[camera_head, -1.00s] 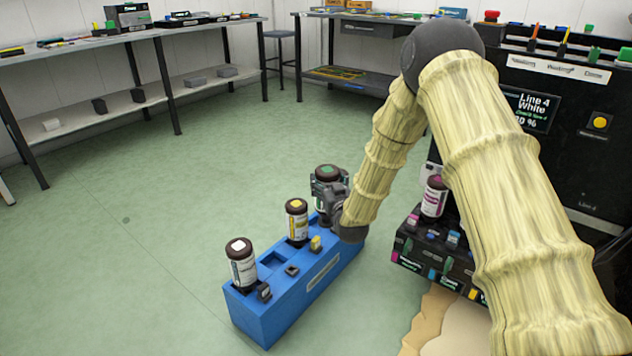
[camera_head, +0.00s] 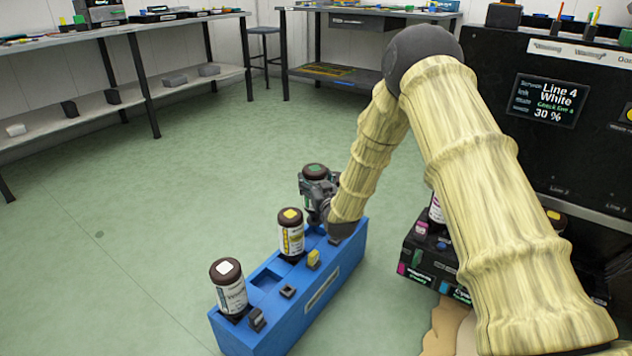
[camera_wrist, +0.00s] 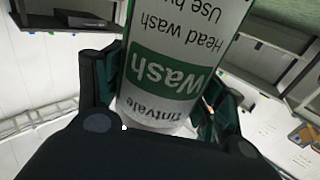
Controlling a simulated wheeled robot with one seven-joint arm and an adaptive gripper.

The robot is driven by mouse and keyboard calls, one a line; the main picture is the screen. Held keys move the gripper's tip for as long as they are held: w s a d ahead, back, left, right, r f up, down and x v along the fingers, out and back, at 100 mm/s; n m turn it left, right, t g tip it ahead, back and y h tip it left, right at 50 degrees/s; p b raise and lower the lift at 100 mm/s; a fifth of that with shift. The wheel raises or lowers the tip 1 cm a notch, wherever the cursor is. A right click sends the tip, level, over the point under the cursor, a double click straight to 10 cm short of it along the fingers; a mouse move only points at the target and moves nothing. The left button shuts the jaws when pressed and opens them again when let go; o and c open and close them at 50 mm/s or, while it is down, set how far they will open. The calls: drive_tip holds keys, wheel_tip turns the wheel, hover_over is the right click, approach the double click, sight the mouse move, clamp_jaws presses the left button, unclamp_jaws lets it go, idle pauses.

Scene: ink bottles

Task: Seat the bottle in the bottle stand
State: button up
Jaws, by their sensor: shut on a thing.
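My gripper (camera_head: 318,196) is shut on a bottle with a dark cap and a green top (camera_head: 315,171). The bottle looks about upright at the far end of the blue bottle stand (camera_head: 335,285). In the wrist view the white bottle (camera_wrist: 185,55) sits between my fingers, its green "Wash" label upside down. The gripper and arm hide the bottle's base in the head view, so I cannot tell whether it touches the stand. A white-topped bottle (camera_head: 229,288) and a yellow-topped bottle (camera_head: 291,235) stand in the blue stand, with an empty square socket (camera_head: 266,281) between them.
A black rack (camera_head: 420,262) with coloured tags stands right of the blue stand, partly behind my arm. A black machine with a screen (camera_head: 546,101) is at the right. Workbenches (camera_head: 120,35) line the back. The green floor left of the stand is clear.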

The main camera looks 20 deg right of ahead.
drive_tip(key=shift+f+b, duration=1.65)
drive_tip(key=shift+f, duration=0.6)
drive_tip(key=shift+s+r+p, duration=0.1)
drive_tip(key=shift+r+p, duration=0.05)
drive_tip(key=shift+p, duration=0.55)
drive_tip(key=shift+f+b, duration=0.45)
drive_tip(key=shift+f, duration=1.95)
drive_tip(key=o, duration=1.4)
